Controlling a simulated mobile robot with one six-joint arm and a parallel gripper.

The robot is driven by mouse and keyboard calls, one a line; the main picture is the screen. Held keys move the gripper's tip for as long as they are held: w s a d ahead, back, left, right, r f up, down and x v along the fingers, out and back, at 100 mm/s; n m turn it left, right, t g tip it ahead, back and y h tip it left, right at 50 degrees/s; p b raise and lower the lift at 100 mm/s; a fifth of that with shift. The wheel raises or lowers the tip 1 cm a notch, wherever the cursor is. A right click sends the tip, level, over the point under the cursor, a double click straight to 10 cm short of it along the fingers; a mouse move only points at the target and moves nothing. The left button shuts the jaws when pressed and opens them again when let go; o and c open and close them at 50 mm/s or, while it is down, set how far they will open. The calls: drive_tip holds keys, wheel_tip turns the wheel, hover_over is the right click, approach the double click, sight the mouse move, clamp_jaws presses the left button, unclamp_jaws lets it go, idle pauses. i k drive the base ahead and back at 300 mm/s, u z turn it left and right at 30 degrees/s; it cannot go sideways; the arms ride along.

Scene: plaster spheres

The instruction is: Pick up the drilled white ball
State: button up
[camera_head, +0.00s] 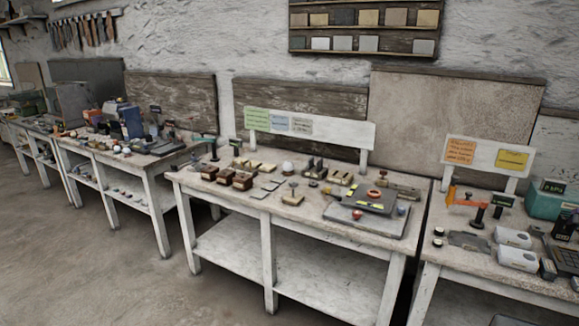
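A small white ball (288,166) sits on the middle table (235,206), towards its back edge and left of centre. It is too small here to tell whether it has a drilled hole. Yellowish blocks lie to its left and dark upright pieces stand to its right. My gripper is not in view.
Brown boxes (243,180) and a grey slab (366,216) with tools crowd the middle table. A sign board (340,131) stands along its back. Cluttered tables (460,258) stand to the right and left (150,160). The floor (100,270) in front is clear.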

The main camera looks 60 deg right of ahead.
sight(288, 165)
drive_tip(key=z, duration=0.65)
drive_tip(key=i, duration=0.95)
drive_tip(key=z, duration=0.55)
